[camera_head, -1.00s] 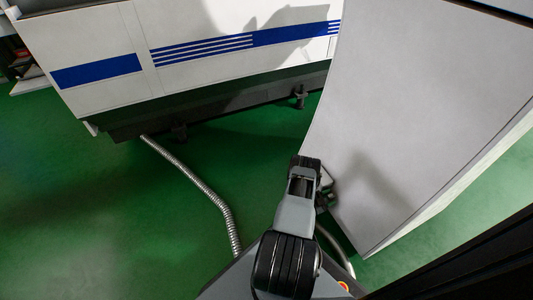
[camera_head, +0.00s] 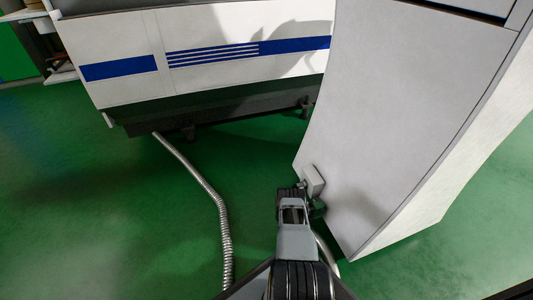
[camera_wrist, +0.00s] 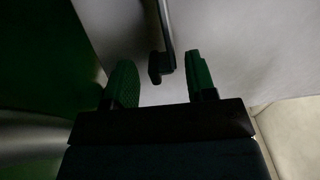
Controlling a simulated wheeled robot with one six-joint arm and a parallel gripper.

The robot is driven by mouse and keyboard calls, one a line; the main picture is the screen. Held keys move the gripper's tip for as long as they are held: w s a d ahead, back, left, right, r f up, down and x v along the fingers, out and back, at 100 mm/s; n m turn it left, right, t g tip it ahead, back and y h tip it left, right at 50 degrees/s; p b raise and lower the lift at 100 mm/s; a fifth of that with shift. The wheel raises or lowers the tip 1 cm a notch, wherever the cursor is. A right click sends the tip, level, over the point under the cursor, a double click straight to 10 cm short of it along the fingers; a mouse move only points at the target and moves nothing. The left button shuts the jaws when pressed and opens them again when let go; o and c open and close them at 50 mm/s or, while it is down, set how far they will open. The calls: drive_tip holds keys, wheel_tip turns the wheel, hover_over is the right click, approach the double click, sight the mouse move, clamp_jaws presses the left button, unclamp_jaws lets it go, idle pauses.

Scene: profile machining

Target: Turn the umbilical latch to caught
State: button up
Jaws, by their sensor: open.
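In the wrist view a thin lever (camera_wrist: 167,28) with a dark knob at its end reaches down in front of a pale panel; I take it for the umbilical latch. My gripper (camera_wrist: 158,65) is open, with one green-padded finger on each side of the knob. The knob looks nearer the right finger, and I see no clear contact. In the head view a small grey box (camera_head: 314,181) sits on the white cabinet's face, just beyond my gripper. My own arm hides the lever there. The lever's setting cannot be read.
The white cabinet (camera_head: 400,110) fills the right side. A white machine with blue stripes (camera_head: 120,68) stands at the back left. A ribbed metal hose (camera_head: 215,195) lies on the green floor, and another hose (camera_head: 326,253) runs beside my arm. The floor at left is clear.

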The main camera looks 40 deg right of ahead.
drive_tip(key=p+v, duration=0.3)
drive_tip(key=v, duration=1.1)
drive_tip(key=w+a+r+n+t+y+p, duration=0.1)
drive_tip(key=w+r+n+t+p, duration=0.3)
drive_tip(key=w+r, duration=0.8)
drive_tip(key=w+a+r+n+t+y+p, duration=0.1)
drive_tip(key=w+r+n+t+y+p, duration=0.3)
drive_tip(key=w+r, duration=0.9)
drive_tip(key=shift+a+r+n+t+p, duration=0.25)
drive_tip(key=shift+r+n+t+p, duration=0.45)
drive_tip(key=shift+r+t+p, duration=0.85)
drive_tip(key=shift+r+b, duration=0.3)
drive_tip(key=shift+r, duration=0.1)
